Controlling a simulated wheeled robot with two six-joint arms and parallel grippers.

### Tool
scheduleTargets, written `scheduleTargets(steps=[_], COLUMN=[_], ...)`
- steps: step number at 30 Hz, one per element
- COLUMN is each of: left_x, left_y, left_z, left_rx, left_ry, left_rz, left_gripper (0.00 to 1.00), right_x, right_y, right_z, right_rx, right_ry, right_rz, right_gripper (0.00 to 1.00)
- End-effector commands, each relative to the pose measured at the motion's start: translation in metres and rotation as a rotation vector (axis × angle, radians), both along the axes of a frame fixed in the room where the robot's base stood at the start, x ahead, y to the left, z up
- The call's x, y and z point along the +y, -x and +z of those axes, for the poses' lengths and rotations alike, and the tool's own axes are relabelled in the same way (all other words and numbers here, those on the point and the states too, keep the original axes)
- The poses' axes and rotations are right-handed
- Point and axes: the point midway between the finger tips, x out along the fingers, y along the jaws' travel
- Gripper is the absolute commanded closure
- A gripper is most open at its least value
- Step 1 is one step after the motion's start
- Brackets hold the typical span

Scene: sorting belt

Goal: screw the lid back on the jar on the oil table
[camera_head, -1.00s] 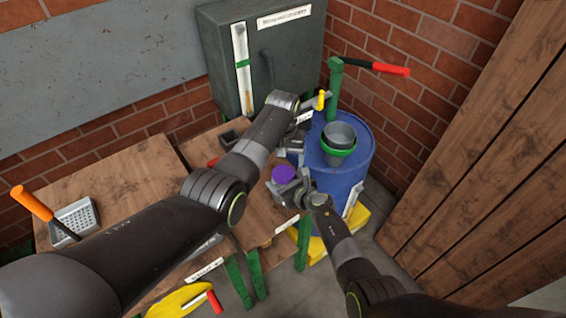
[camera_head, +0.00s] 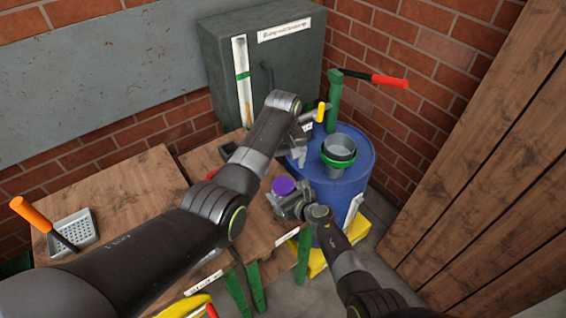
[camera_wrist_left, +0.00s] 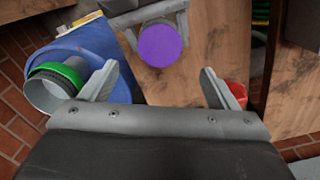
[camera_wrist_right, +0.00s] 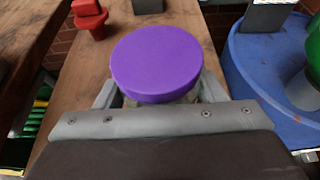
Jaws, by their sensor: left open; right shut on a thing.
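A round purple lid (camera_head: 283,186) sits on top of a pale jar body that is mostly hidden below it. The lid (camera_wrist_right: 157,62) fills the middle of the right wrist view; how tightly it sits cannot be told. My right gripper (camera_head: 290,205) is shut on the jar under the lid, beside the oil table's edge (camera_head: 262,232). My left gripper (camera_head: 299,146) is open and empty, farther back beside the blue drum. In the left wrist view the lid (camera_wrist_left: 160,45) shows beyond and between my open left fingers (camera_wrist_left: 160,85).
A blue drum (camera_head: 352,190) with a green-ringed grey cup (camera_head: 339,150) and a green hand pump (camera_head: 333,105) stands to the right. A red object (camera_wrist_right: 89,18) stands on the table.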

Motion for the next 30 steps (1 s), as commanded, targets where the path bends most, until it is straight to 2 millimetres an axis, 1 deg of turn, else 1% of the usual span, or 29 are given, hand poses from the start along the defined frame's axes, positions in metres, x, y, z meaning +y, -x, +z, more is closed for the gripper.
scheduleTargets(steps=[4,7,18,30], left_x=[0.0,0.0,0.001,0.0], left_y=[0.0,0.0,0.001,0.0], left_z=[-0.002,-0.008,-0.055,-0.077], left_rx=[0.001,0.002,0.004,0.0], left_ry=[-0.001,0.0,-0.002,-0.001], left_rz=[-0.001,-0.002,-0.002,-0.003], left_gripper=[0.18,0.18,0.18,0.18], right_x=[0.0,0.0,0.0,0.0], right_y=[0.0,0.0,0.0,0.0], right_z=[0.001,0.001,0.001,0.001], right_rx=[-0.001,-0.001,-0.001,-0.001], right_ry=[-0.001,-0.001,-0.001,-0.001], right_rz=[0.0,0.0,0.0,0.0], right_gripper=[1.0,1.0,1.0,1.0])
